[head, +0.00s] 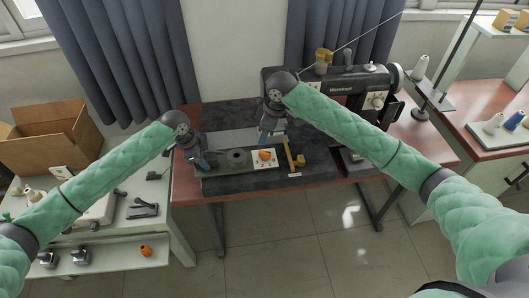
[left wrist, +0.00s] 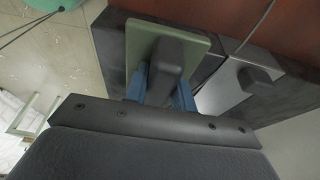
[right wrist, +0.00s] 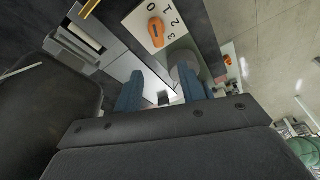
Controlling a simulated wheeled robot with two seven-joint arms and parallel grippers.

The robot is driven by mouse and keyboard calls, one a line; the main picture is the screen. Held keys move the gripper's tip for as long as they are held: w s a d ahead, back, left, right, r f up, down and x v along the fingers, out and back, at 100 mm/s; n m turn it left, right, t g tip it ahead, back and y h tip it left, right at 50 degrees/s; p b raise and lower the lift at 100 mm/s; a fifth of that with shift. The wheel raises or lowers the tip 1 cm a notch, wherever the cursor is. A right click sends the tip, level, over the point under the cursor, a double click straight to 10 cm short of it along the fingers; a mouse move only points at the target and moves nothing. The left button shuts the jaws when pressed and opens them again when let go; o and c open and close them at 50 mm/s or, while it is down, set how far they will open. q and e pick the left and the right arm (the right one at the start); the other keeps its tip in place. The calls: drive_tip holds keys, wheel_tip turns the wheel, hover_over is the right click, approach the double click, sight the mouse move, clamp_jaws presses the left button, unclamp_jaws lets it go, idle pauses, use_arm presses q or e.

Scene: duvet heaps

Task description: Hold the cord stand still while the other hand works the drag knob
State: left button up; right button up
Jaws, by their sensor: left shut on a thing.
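The cord stand is a long dark green base (head: 225,171) on the dark mat. It carries a grey round spool (head: 236,158) and a white dial plate with an orange drag knob (head: 264,155). My left gripper (head: 201,160) is shut on a grey block (left wrist: 172,55) at the stand's left end; the left wrist view shows it between the blue fingers. My right gripper (head: 270,133) is open and empty, behind and above the knob. In the right wrist view the knob (right wrist: 156,32) lies beyond the fingers, beside printed numbers, apart from them.
A brass-coloured post (head: 289,154) stands just right of the dial. A black sewing machine (head: 345,88) is behind on the right. A cardboard box (head: 45,138) and a white side cart (head: 115,255) are at left. The table's front edge (head: 330,184) is close.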

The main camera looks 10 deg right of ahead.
sight(264, 152)
drive_tip(key=shift+s+d+f+x, duration=0.15)
drive_tip(key=shift+d+x, duration=0.2)
drive_tip(key=shift+x, duration=1.15)
drive_tip(key=shift+s+d+f+x, duration=0.1)
drive_tip(key=shift+d+x, duration=0.25)
drive_tip(key=shift+x, duration=1.2)
drive_tip(key=shift+s+d+x, duration=0.15)
drive_tip(key=shift+d+x, duration=0.15)
drive_tip(key=shift+x, duration=1.2)
drive_tip(key=shift+f, duration=0.1)
